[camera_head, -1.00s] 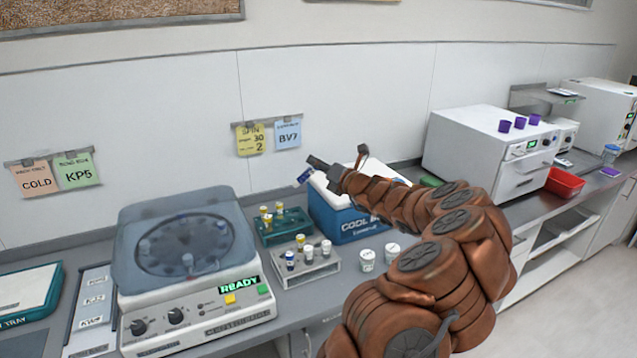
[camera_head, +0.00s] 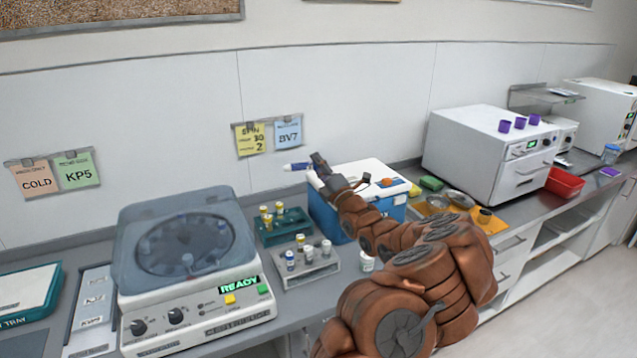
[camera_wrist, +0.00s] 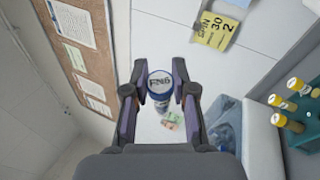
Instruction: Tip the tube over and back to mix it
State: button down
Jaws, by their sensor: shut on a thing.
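The tube (camera_head: 297,167) is white with a blue part and lies close to level, sticking out left from my gripper (camera_head: 314,166). It is in the air in front of the wall, above the bench. In the wrist view my gripper (camera_wrist: 160,95) has its two fingers closed on both sides of the tube (camera_wrist: 159,82). Its round white end with a blue rim and dark lettering faces the camera; the lettering is hard to read. The rest of the tube is mostly hidden behind that end.
A blue-and-white cool box (camera_head: 345,222) stands below my gripper. A grey rack (camera_head: 312,272) and a green rack (camera_head: 284,232) hold several capped tubes. A centrifuge (camera_head: 195,305) reading READY is at left.

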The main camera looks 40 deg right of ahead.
jog(key=n+g+y, duration=0.1)
jog(key=n+y, duration=0.1)
jog(key=n, duration=0.2)
jog(key=shift+r, duration=0.15)
jog(key=n+g+y, duration=0.1)
jog(key=n+g, duration=0.1)
jog(key=n, duration=0.3)
jog(key=shift+g, duration=0.4)
jog(key=n+g, duration=0.3)
jog(key=shift+n+h, duration=0.3)
jog(key=shift+n+g+h, duration=0.5)
jog(key=shift+n+g, duration=0.4)
jog(key=shift+n, duration=0.3)
